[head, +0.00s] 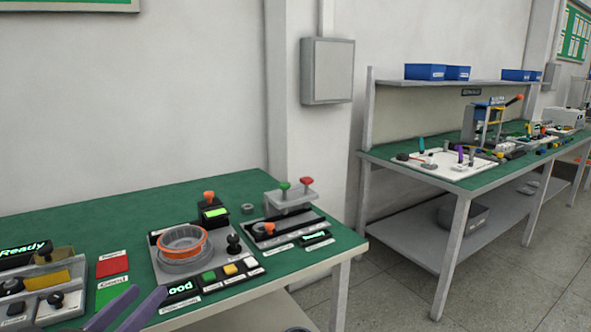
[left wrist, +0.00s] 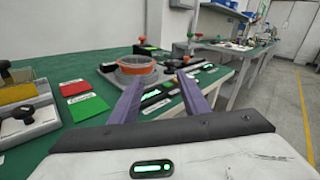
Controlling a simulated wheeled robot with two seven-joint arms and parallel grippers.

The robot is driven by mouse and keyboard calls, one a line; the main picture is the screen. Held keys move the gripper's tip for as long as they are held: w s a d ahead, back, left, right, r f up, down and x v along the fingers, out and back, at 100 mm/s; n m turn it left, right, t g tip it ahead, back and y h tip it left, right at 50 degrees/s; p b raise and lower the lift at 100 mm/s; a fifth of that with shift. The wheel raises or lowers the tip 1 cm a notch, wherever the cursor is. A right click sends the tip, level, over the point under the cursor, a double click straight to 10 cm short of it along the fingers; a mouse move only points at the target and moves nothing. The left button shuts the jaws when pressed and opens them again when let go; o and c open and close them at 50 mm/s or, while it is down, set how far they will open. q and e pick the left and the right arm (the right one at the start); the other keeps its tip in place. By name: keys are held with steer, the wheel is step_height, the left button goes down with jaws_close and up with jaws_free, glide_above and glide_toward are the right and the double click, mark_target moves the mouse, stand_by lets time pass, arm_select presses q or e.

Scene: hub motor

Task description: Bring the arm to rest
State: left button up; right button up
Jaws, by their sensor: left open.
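My left gripper (head: 128,310) shows at the bottom left of the head view, over the front edge of the green bench. Its two purple fingers are apart with nothing between them; they also show in the left wrist view (left wrist: 158,92). Beyond the fingers stands a grey fixture (head: 161,273) holding a round grey part with an orange ring (head: 182,241). The gripper is apart from the fixture. My right gripper is in neither view.
Red card (head: 112,264) and green card (head: 113,291) lie left of the fixture. A device with a "Ready" display (head: 24,250) stands at far left. A black slide fixture (head: 290,230) is at right. A second bench (head: 450,184) stands beyond a floor gap.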

arm_select(q)
steer(key=s+d+f+n+g+y+p, duration=0.1)
steer(key=s+d+f+n+g, duration=0.15)
steer(key=f+n, duration=0.6)
steer(key=s+d+f+n+g+y, duration=0.15)
steer(key=s+f+n, duration=0.25)
steer(key=f+n, duration=0.45)
steer(key=s+d+f+n+g, duration=0.2)
steer(key=s+d+f+n, duration=0.2)
steer(key=s+f+n, duration=0.2)
steer(key=s+d+f+n+g+h+p, duration=0.1)
steer(key=s+d+f+n+g, duration=0.1)
steer(key=s+d+f+n, duration=0.2)
steer(key=s+f+n, duration=0.3)
steer(key=s+n, duration=0.2)
steer(key=n, duration=0.2)
steer(key=shift+s+f+g, duration=0.25)
steer(key=shift+s+g, duration=0.05)
steer(key=shift+s, duration=0.05)
stand_by(0.7)
